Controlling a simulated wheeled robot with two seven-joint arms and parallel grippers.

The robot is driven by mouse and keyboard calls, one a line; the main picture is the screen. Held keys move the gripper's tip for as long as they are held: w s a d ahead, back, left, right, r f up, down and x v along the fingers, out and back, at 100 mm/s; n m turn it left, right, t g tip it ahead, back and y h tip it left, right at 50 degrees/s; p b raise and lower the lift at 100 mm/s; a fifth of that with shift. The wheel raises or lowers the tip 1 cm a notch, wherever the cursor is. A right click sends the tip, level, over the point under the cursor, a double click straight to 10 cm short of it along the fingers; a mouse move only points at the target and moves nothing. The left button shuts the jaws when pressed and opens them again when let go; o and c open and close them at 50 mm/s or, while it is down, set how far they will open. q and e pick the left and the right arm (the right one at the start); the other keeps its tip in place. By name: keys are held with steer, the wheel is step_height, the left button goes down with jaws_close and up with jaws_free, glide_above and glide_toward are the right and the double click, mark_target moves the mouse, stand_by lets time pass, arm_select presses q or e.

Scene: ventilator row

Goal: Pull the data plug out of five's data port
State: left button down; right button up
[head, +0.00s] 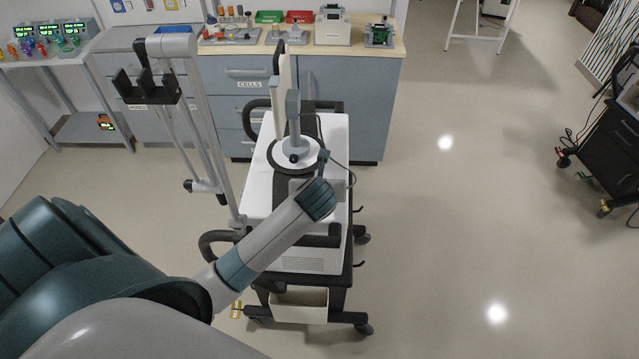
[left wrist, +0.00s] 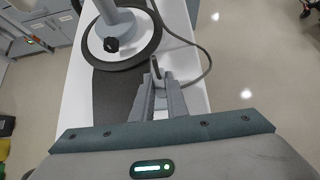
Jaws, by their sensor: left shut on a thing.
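The ventilator (head: 335,135) is a white cart-mounted unit in front of me, with a round grey-and-black mount on its top. My left arm reaches over it from the left, and my left gripper (head: 323,170) is at the right side of its top. In the left wrist view the left gripper (left wrist: 160,95) is shut on the data plug (left wrist: 156,68), a small dark grey piece showing between and beyond the fingertips. A dark cable (left wrist: 207,55) loops on the right of the gripper. The data port is not distinguishable, so I cannot tell whether the plug sits in it.
A jointed support arm with a black holder (head: 150,92) stands left of the ventilator. Behind it is a grey-blue cabinet (head: 345,100) with trays and devices on top. A side table (head: 75,50) is at the far left. The floor to the right is clear up to a black cart (head: 610,140).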

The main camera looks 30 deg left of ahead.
arm_select(q)
steer(key=shift+r, duration=0.4)
steer(key=shift+r, duration=2.2)
